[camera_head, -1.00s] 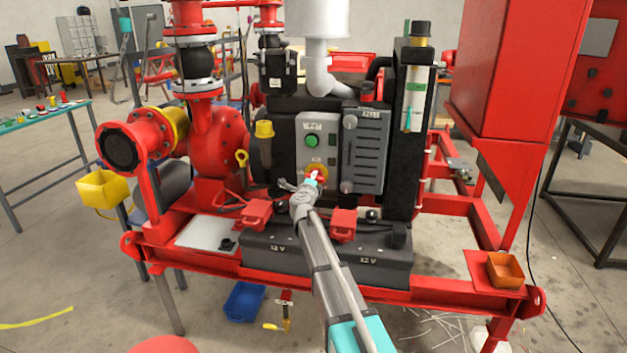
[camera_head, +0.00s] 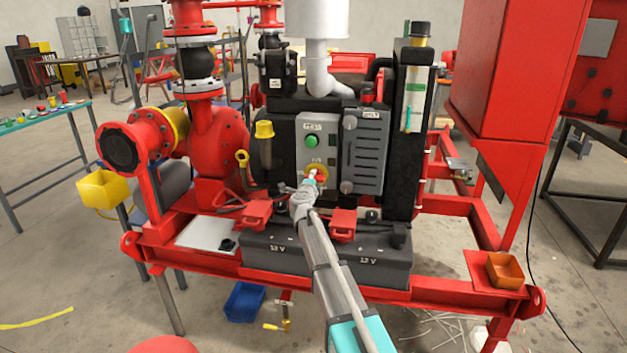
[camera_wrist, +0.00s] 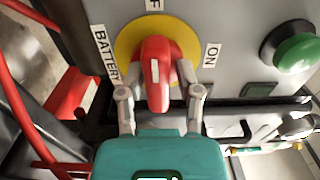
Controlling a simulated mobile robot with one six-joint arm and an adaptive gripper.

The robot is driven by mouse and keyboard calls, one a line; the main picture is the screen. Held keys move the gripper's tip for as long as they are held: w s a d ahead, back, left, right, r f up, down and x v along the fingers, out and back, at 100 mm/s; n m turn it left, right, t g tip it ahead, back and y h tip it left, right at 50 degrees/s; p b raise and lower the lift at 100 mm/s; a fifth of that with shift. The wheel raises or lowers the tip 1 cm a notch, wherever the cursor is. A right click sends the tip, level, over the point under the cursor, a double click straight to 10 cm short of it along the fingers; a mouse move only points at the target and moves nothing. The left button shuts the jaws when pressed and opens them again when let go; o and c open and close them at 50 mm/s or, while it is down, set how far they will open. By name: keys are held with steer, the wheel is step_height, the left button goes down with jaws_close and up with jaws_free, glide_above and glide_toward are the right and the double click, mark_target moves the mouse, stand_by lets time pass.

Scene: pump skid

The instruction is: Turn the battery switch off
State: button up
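The battery switch is a red knob (camera_wrist: 156,72) with a white line, on a round yellow plate (camera_wrist: 126,45). In the wrist view a "BATTERY" label is at left, "ON" at right, and a label cut off by the top edge ends in "F". The white line runs up and down in that view, towards the cut-off label. My gripper (camera_wrist: 160,93) has one finger on each side of the knob, with visible gaps, so it looks open around it. In the head view my gripper (camera_head: 312,179) partly covers the switch, whose yellow plate (camera_head: 318,168) shows above.
A green button (camera_head: 312,141) sits above the switch on the same grey box (camera_head: 304,128). A black slatted unit (camera_head: 368,150) stands close to the right. Red clamps (camera_head: 257,211) and black 12 V batteries (camera_head: 272,247) lie below.

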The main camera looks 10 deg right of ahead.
steer(key=shift+o, duration=0.4)
steer(key=shift+w+f, duration=0.1)
steer(key=shift+w, duration=0.05)
steer(key=shift+s, duration=0.2)
steer(key=v, duration=1.1)
steer(key=shift+s, duration=0.35)
steer(key=shift+a, duration=0.1)
